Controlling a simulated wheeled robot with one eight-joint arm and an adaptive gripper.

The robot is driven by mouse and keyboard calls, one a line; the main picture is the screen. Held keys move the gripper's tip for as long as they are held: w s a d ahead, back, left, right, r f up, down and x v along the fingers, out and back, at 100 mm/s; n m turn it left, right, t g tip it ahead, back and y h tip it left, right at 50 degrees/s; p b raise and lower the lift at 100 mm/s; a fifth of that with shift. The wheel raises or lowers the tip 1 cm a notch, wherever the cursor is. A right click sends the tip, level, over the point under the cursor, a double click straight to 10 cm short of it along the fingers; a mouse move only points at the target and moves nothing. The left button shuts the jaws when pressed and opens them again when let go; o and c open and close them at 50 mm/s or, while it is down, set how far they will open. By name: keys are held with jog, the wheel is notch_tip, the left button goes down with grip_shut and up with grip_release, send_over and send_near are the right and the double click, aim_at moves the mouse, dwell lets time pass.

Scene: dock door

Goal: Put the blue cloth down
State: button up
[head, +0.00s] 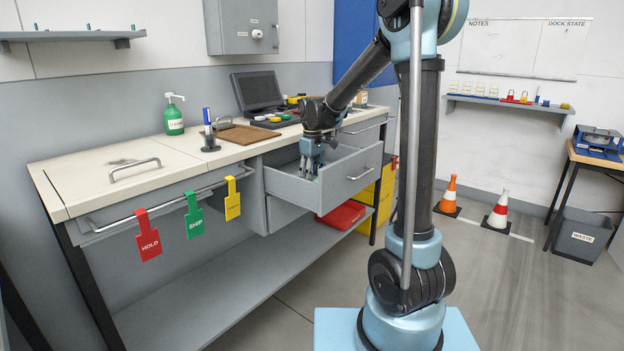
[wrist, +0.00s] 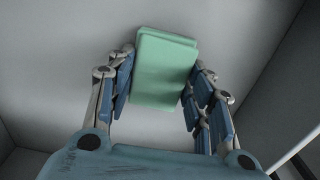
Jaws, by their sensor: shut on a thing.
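My gripper (head: 312,168) reaches down into the open grey drawer (head: 345,178) under the workbench. In the wrist view my gripper (wrist: 163,88) is shut on a folded pale green cloth (wrist: 164,66), with fingers on both sides of it. The cloth looks mint green rather than blue, and no blue cloth shows in either view. Grey drawer surfaces surround the cloth in the wrist view. I cannot tell whether the cloth touches the drawer floor. In the head view the drawer front and the gripper mostly hide it.
On the bench (head: 185,150) stand a green pump bottle (head: 174,120), a brown board (head: 247,134) and a dark monitor (head: 258,91). Red, green and yellow tags (head: 148,240) hang from the front rail. A red item (head: 342,215) lies below the drawer. Cones (head: 497,212) stand on the floor.

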jog(key=o, duration=1.1)
jog(key=shift+c, duration=0.2)
notch_tip(320, 180, up, 12)
